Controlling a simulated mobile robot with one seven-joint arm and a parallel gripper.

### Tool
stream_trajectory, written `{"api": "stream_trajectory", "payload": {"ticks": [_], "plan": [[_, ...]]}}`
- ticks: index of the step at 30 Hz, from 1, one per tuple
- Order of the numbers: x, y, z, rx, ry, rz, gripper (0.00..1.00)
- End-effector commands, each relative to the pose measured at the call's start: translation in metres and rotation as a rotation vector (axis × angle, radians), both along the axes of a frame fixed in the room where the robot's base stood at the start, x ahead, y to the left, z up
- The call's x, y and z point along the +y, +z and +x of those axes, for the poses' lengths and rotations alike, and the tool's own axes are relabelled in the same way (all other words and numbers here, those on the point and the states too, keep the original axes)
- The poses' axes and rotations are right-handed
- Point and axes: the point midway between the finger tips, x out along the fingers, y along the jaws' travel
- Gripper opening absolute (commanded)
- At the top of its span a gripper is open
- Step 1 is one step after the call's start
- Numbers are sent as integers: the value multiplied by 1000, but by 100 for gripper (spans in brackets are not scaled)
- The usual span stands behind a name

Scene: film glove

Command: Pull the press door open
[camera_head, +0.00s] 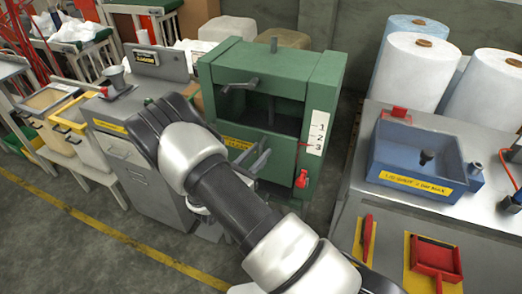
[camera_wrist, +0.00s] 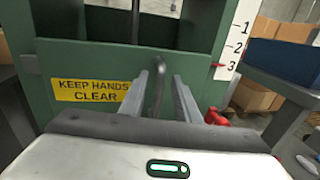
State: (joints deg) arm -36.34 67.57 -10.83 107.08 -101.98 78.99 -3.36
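The green press (camera_head: 325,85) stands in the middle of the head view with a dark opening in its front. Below the opening is a green front panel, which looks like the door (camera_wrist: 85,60), with a yellow "KEEP HANDS CLEAR" label. It appears closed. A dark upright curved handle (camera_wrist: 157,85) shows in front of the panel in the wrist view. My gripper (camera_wrist: 166,75) is open, its two fingers apart on either side of the handle. I cannot tell whether either finger touches it. In the head view my arm partly hides the panel and gripper (camera_head: 259,152).
A grey bench with a blue bin (camera_head: 415,155) and red dustpan (camera_head: 435,258) stands at right. A grey cabinet (camera_head: 150,175) stands at left. A dark lever (camera_head: 240,84) sticks out above the panel. A red part (camera_head: 301,179) is on the press's right post. Open floor lies front left.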

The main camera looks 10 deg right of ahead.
Motion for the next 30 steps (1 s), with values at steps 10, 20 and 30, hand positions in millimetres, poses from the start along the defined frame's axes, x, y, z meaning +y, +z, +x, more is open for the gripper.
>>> {"api": "stream_trajectory", "payload": {"ticks": [10, 20, 30], "plan": [[-11, 0, 11, 0, 0, -1, 29], [-11, 0, 11, 0, 0, -1, 0], [-8, -1, 9, 0, -10, 0, 0]]}}
